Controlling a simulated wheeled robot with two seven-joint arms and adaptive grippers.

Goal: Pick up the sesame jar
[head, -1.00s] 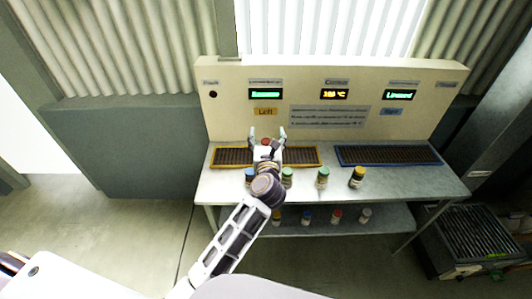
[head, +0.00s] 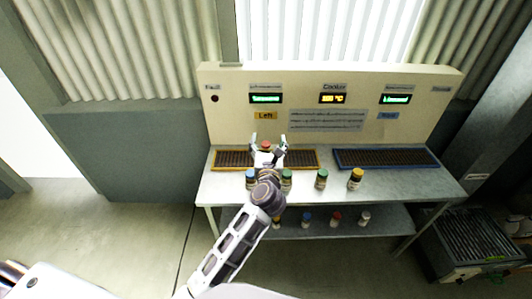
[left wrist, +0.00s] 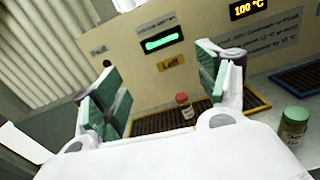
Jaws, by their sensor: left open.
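A red-lidded jar (left wrist: 184,106) stands on or just by the left orange-framed grate (left wrist: 165,122) in the left wrist view. Its label is too small to read, so I cannot tell whether it is the sesame jar. My left gripper (left wrist: 155,85) is open and empty, its green-padded fingers apart, with the jar showing beyond the gap between them. In the head view the left gripper (head: 268,146) is over the left grate, with the red lid (head: 266,146) showing between its fingers. The gripper and wrist hide most of that jar.
More jars stand on the lower shelf (head: 320,225). A blue-framed grate (head: 388,158) is at right. The control panel (head: 230,110) rises behind.

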